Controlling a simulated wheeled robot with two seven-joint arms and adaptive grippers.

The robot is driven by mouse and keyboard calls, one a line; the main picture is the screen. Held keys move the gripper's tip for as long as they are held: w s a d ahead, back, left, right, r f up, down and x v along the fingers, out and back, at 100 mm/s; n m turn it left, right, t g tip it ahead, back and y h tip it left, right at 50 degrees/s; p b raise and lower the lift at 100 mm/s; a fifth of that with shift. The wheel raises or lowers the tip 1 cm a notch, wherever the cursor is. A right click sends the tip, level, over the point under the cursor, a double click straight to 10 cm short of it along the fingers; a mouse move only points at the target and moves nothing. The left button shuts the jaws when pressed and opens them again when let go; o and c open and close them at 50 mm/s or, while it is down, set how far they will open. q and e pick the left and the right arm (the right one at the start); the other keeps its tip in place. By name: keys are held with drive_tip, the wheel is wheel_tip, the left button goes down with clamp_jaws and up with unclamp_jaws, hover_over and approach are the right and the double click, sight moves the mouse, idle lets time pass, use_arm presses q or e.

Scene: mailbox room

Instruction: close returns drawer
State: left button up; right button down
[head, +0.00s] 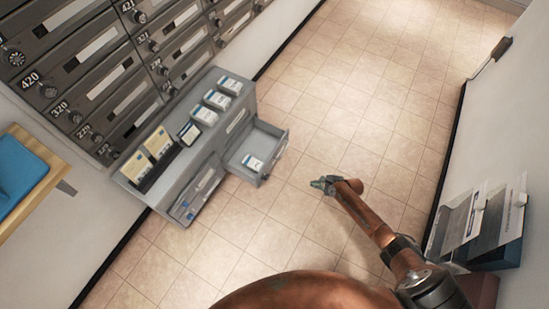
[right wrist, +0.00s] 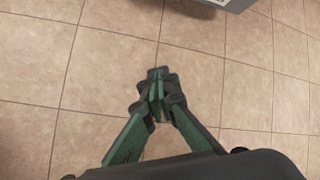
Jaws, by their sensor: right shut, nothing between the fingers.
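A grey sorting unit (head: 222,136) stands against the wall below the mailboxes. One of its drawers (head: 272,166) is pulled out, with a white and blue packet (head: 252,162) inside; I cannot read which drawer is the returns one. My right gripper (head: 318,184) is shut and empty, over the floor to the right of the open drawer's front and apart from it. In the right wrist view its fingertips (right wrist: 158,74) meet, and a grey edge, likely the drawer's (right wrist: 225,3), shows at the top. My left gripper is not in view.
Mailboxes (head: 85,60) cover the wall at upper left. A wooden surface with a blue item (head: 18,170) is at far left. A rack with papers (head: 480,225) hangs on the right wall. The tiled floor (head: 350,100) between is clear.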

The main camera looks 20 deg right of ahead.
use_arm(q)
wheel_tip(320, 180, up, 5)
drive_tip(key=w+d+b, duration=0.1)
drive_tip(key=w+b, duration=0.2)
drive_tip(key=b, duration=0.1)
use_arm(e)
drive_tip(key=w+a+r+m+y, duration=0.1)
drive_tip(key=w+a+r+m, duration=0.15)
drive_tip(key=w, duration=0.35)
drive_tip(key=w+a+r+m+y, duration=0.2)
drive_tip(key=w+a+m, duration=0.1)
drive_tip(key=w, duration=0.3)
drive_tip(key=b, duration=0.9)
approach(270, 160)
drive_tip(key=shift+t, duration=0.4)
drive_tip(key=shift+s+f+x, duration=0.15)
drive_tip(key=shift+x, duration=1.3)
drive_tip(key=shift+s+f+x, duration=0.1)
drive_tip(key=shift+s+x, duration=0.05)
drive_tip(key=shift+x, duration=1.35)
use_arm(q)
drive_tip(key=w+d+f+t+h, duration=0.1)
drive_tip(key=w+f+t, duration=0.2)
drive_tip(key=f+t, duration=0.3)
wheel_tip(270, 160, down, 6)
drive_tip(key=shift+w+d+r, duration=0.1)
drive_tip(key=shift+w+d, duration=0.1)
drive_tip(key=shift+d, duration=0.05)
use_arm(e)
drive_tip(key=shift+r, duration=0.1)
